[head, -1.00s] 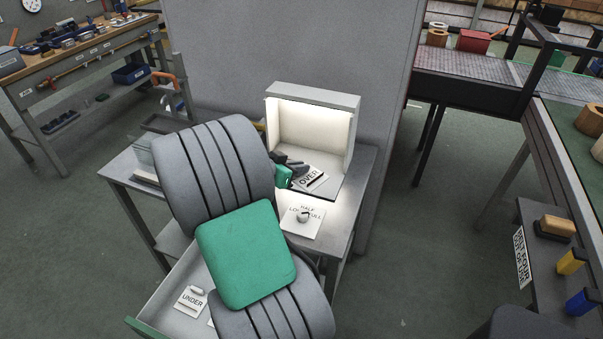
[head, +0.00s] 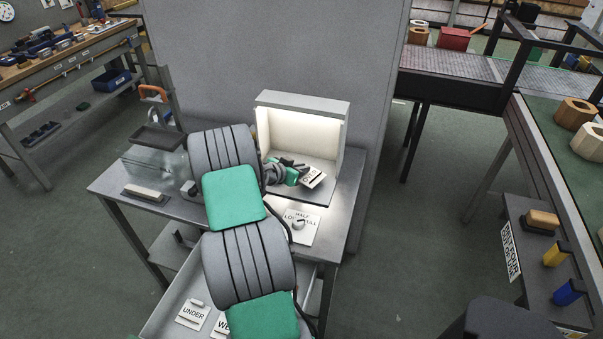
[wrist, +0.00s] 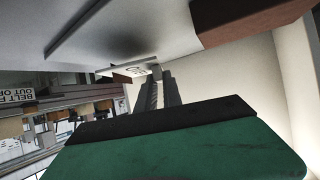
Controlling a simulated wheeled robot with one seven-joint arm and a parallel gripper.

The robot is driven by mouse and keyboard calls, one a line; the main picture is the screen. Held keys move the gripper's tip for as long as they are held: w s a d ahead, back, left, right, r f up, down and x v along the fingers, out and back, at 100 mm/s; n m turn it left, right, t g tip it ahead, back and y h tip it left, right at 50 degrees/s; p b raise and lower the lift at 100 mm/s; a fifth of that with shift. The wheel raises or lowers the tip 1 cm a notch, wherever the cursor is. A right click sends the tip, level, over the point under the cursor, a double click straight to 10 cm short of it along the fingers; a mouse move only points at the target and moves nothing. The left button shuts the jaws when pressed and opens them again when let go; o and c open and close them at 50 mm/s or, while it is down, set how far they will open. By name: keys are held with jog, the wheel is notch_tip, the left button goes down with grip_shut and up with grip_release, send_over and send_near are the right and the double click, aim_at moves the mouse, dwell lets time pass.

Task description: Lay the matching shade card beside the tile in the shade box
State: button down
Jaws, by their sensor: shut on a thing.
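The shade box (head: 345,108) is a lit, open-fronted white box with a grey top on the metal table. My gripper (head: 296,174) is at its opening, shut on a white card marked OVER (head: 314,179), which is tilted at the box's front. The lettering also shows in the wrist view (wrist: 140,71), beyond the dark fingers (wrist: 161,90). A reddish-brown slab (wrist: 245,20) is at the top right of the wrist view; I cannot tell whether it is the tile. No tile can be made out in the head view.
A HALF/LOW/FULL dial plate (head: 300,228) lies in front of the box. An open drawer (head: 167,318) below holds an UNDER card (head: 193,314) and another card (head: 222,325), partly hidden by my arm. A dark tray (head: 158,139) stands at the table's back left.

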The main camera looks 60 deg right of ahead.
notch_tip(320, 180, down, 3)
jog(key=shift+r+p, duration=0.2)
jog(key=shift+p, duration=0.2)
jog(key=shift+f+b, duration=0.3)
jog(key=c, duration=1.5)
grip_release()
jog(key=shift+r, duration=0.1)
jog(key=shift+r, duration=0.1)
